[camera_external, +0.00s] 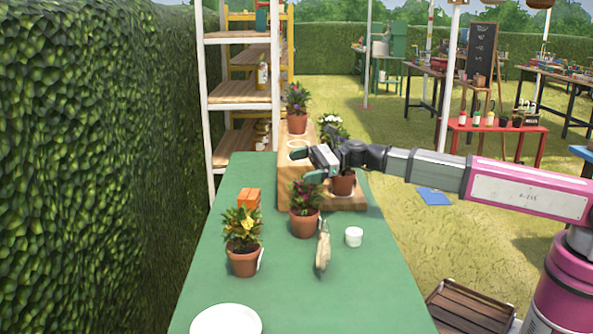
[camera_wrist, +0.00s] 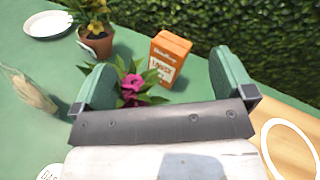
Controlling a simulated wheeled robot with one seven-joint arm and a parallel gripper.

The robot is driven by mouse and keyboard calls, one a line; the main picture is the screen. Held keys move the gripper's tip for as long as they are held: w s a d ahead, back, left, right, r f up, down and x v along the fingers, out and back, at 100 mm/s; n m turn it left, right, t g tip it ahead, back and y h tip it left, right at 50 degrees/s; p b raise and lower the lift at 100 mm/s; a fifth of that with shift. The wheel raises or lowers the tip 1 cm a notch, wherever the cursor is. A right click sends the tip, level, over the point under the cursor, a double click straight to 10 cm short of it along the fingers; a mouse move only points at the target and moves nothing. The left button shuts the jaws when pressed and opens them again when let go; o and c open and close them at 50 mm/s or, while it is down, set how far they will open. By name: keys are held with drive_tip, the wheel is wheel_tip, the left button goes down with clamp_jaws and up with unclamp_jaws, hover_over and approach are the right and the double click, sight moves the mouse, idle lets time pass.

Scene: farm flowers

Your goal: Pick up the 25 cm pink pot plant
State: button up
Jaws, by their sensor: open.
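A plant with pink flowers in a terracotta pot (camera_external: 304,222) stands on the green table, near its middle. My gripper (camera_external: 306,165) is open and above it, slightly to its far side. In the wrist view the pink flowers and leaves (camera_wrist: 132,86) show between the open fingers of my gripper (camera_wrist: 161,66), nearer the left finger. The pot is hidden there. Another plant with reddish-pink flowers (camera_external: 298,97) stands on the wooden stand behind. I cannot tell either plant's height from the frames.
A yellow-flowered pot plant (camera_external: 243,258), an orange box (camera_external: 249,199), a white plate (camera_external: 226,321), a small white jar (camera_external: 354,237) and a pale bundle (camera_external: 323,249) surround it on the table (camera_external: 370,300). A wooden stand (camera_external: 295,175) with more pots is behind. A hedge (camera_external: 90,150) borders the left.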

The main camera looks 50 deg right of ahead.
sight(315, 212)
drive_tip(key=s+d+f+m, duration=0.1)
drive_tip(key=s+d+f, duration=0.1)
drive_tip(key=f, duration=0.2)
drive_tip(key=s+d+f+m, duration=0.1)
drive_tip(key=s+d+f, duration=0.2)
drive_tip(key=f, duration=0.2)
drive_tip(key=s+d+f+m+y, duration=0.1)
drive_tip(key=s+d+f, duration=0.1)
drive_tip(key=f, duration=0.3)
drive_tip(key=shift+s+d+m, duration=0.3)
drive_tip(key=shift+s, duration=0.1)
drive_tip(key=x, duration=0.5)
drive_tip(key=shift+w+a, duration=0.15)
drive_tip(key=shift+x, duration=2.7)
drive_tip(key=shift+w+r, duration=0.1)
drive_tip(key=c, duration=0.8)
